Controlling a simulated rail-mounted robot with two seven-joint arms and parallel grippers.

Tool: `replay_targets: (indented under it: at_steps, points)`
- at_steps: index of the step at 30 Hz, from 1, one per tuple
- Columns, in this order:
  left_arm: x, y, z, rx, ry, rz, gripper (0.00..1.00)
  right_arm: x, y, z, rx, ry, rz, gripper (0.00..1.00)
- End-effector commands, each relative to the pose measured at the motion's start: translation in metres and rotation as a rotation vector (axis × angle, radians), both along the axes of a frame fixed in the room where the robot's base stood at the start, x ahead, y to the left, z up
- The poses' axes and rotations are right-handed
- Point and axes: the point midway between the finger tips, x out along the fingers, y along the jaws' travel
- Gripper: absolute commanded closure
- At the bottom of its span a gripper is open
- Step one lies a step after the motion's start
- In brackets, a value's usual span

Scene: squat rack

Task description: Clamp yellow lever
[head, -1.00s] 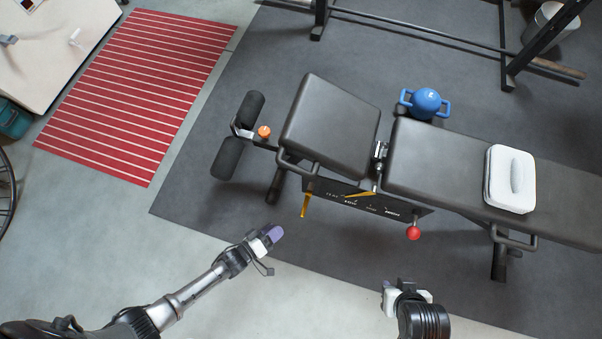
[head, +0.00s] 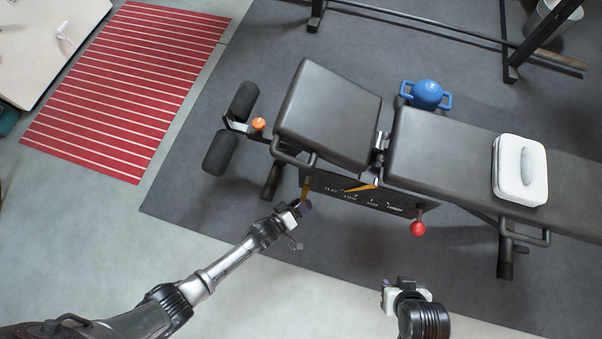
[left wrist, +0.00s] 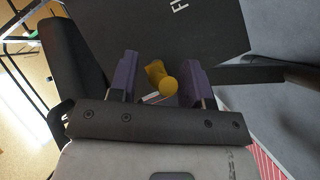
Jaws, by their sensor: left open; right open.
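The yellow lever (head: 306,187) hangs on the near side of the black bench (head: 330,115), below its seat pad. In the left wrist view the lever's rounded end (left wrist: 168,85) sits between the two purple fingers. My left gripper (head: 302,207) is open at the lever's lower end, with a finger on either side (left wrist: 155,80); I cannot tell if either touches it. The head view partly hides the lever's tip behind the gripper. My right gripper (head: 394,288) is open and empty, apart from the bench at the lower right.
A second yellow pointer (head: 361,187) lies on the labelled black plate. A red knob (head: 418,229) is to its right. The floor in front is clear.

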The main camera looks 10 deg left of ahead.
Motion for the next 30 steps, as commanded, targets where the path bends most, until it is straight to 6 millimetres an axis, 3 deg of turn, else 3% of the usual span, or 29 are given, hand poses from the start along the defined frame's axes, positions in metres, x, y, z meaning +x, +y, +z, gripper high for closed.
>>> replay_targets:
  at_steps: [8,21,30]
  points:
    - [0.0003,-0.0003,0.0001,0.0,0.0,0.0,0.58,0.0,0.0016,0.0,0.005,0.0,-0.004,0.57]
    - [0.0003,-0.0002,0.0002,0.0,0.0,0.0,1.0,0.0001,0.003,0.0001,0.01,0.001,-0.006,0.57]
    - [0.0004,-0.0001,0.0003,-0.001,-0.001,0.0,1.0,0.0,0.002,-0.0001,0.007,0.0,-0.004,0.57]
